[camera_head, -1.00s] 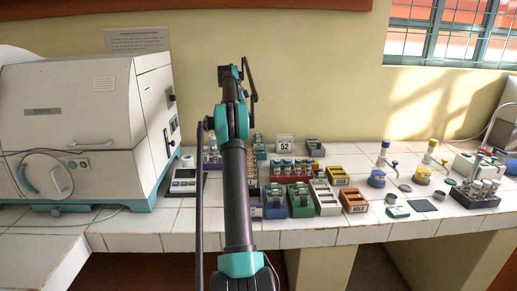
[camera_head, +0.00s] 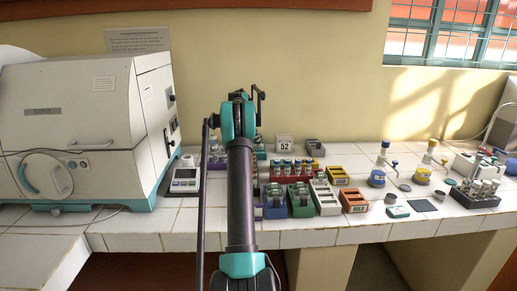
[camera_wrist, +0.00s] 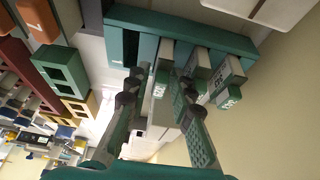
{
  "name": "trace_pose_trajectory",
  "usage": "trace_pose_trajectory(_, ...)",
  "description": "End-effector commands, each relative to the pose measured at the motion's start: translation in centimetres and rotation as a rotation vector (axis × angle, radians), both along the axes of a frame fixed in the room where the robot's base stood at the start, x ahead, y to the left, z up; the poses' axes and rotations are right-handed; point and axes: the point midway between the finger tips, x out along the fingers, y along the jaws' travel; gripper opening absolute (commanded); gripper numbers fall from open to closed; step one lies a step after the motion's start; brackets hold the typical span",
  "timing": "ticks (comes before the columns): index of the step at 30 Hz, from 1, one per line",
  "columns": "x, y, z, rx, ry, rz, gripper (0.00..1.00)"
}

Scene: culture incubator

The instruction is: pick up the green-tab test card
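Several pale cards with green end tabs stand in a teal rack (camera_wrist: 235,42) in the wrist view. One green-tab card (camera_wrist: 160,82) lies between the fingers of my gripper (camera_wrist: 158,80). Other cards (camera_wrist: 229,96) sit to the right of it, one partly behind the right finger. My gripper is open, its fingertips close to the rack. I cannot tell whether either finger touches a card. In the head view my arm hides the gripper; part of the teal rack (camera_head: 260,152) shows just right of the arm.
A sign reading 52 (camera_head: 284,142) stands by the wall. Small coloured racks, including a green one (camera_head: 300,201) and a red HOLD one (camera_head: 353,201), crowd the counter to the right. A large white incubator (camera_head: 80,130) and a scale (camera_head: 185,178) stand left. Bare tiles lie along the front edge.

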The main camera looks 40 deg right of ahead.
Motion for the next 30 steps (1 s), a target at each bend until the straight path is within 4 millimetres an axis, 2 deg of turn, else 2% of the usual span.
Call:
trace_pose_trajectory(8, 0.0, -0.1, -0.2, 0.000, 0.000, 0.000, 0.21)
trace_pose_trajectory(13, 0.0, -0.1, -0.2, 0.000, 0.000, 0.000, 0.00)
trace_pose_trajectory(23, -0.1, -0.1, -0.2, 0.000, 0.000, 0.000, 0.00)
trace_pose_trajectory(30, -0.8, -0.2, 1.4, 0.000, 0.000, 0.001, 0.00)
